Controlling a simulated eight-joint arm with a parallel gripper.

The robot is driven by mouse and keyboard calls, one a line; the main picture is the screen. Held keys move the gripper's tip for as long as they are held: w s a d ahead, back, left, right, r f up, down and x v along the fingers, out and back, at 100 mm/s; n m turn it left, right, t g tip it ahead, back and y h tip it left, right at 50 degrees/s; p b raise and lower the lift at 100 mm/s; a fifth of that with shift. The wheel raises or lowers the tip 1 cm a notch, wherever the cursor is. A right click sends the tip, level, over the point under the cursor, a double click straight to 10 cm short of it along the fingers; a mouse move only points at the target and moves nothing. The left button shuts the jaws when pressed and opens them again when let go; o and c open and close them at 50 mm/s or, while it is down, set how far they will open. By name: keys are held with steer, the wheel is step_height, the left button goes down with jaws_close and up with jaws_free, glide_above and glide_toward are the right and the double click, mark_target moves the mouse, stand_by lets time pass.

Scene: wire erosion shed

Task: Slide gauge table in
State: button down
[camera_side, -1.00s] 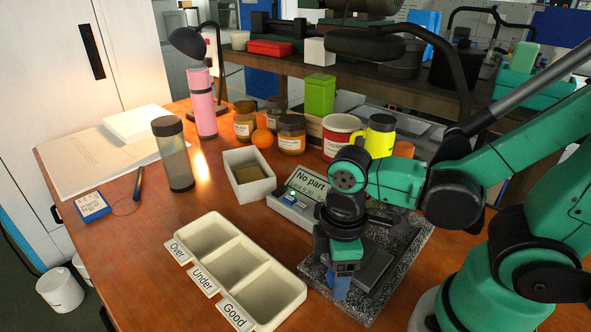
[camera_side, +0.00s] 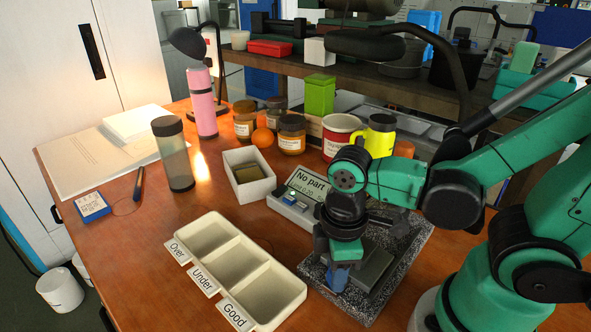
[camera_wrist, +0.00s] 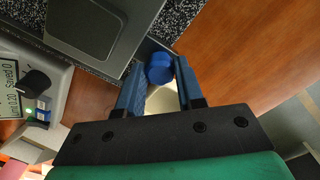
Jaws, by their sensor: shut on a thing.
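The gauge table is a dark grey plate (camera_side: 373,268) on a speckled granite base (camera_side: 413,252); it also fills the top left of the wrist view (camera_wrist: 92,24). A blue knob (camera_wrist: 159,69) sits at the table's near edge in the wrist view. My gripper (camera_wrist: 157,78) is shut on this knob, with a blue finger on either side. In the side view my gripper (camera_side: 337,277) points down at the front left of the plate, and its fingers largely hide the knob. The gauge display (camera_side: 306,184) reads "No part".
An empty tray (camera_side: 205,288) labelled Over, Under and Good stands left of the base. A white box (camera_side: 262,190) holding dark pieces stands behind it. Jars, a red-and-white tub (camera_side: 338,138) and a yellow mug (camera_side: 377,142) line the back. Bare wood lies at front left.

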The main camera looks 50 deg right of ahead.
stand_by(0.8)
steer(key=d, duration=1)
steer(key=c, duration=0.5)
jaws_free()
steer(key=shift+c, duration=0.2)
steer(key=shift+r, duration=0.15)
steer(key=shift+r, duration=2.65)
steer(key=shift+w, duration=0.1)
